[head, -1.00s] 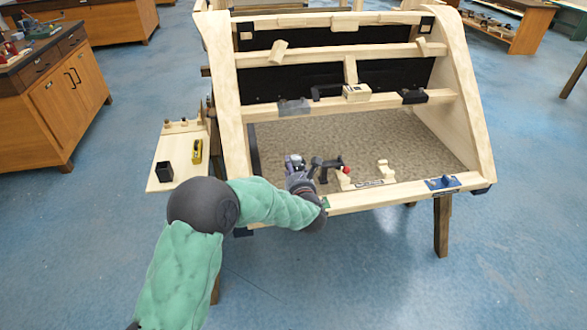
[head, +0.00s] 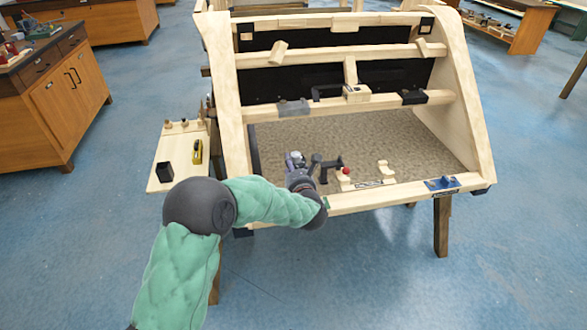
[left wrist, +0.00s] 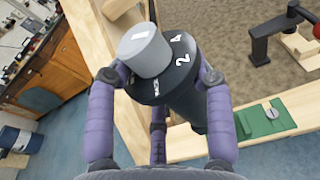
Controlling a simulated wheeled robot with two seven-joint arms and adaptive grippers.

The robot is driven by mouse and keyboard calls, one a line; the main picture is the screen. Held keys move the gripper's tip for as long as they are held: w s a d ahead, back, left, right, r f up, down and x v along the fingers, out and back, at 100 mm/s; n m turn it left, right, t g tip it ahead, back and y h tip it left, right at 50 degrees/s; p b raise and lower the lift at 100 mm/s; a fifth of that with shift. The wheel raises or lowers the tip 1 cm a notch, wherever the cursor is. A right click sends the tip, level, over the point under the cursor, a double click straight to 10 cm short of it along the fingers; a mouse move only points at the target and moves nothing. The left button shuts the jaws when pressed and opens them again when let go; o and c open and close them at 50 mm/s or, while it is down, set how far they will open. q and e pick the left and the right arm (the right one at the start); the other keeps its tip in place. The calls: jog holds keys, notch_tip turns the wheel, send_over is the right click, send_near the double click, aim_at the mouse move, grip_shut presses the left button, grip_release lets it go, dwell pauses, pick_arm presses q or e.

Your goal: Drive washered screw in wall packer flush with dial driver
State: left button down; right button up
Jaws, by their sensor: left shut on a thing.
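My left gripper (head: 297,178) is at the front rail of the wooden frame, left of its middle. In the left wrist view its purple fingers (left wrist: 160,90) are closed around the dial driver (left wrist: 178,80), a dark cylinder with a grey cap and white numbers on its collar. The driver's lower end is hidden. A green wall packer (left wrist: 262,122) lies on the pale rail to the right of the driver, with a round slotted screw head (left wrist: 272,113) on it. The packer is a small green patch in the head view (head: 327,203). My right gripper is out of view.
A black bracket with a red knob (head: 346,170) and pale blocks (head: 384,171) stand right of the gripper. A blue plate (head: 442,183) sits at the rail's right end. A side shelf (head: 160,186) on the left holds a black cup (head: 165,172) and a yellow tool (head: 198,152).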

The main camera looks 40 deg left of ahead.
aim_at(294, 155)
pick_arm(q)
jog(key=shift+r+p, duration=0.8)
jog(key=shift+r, duration=2.1)
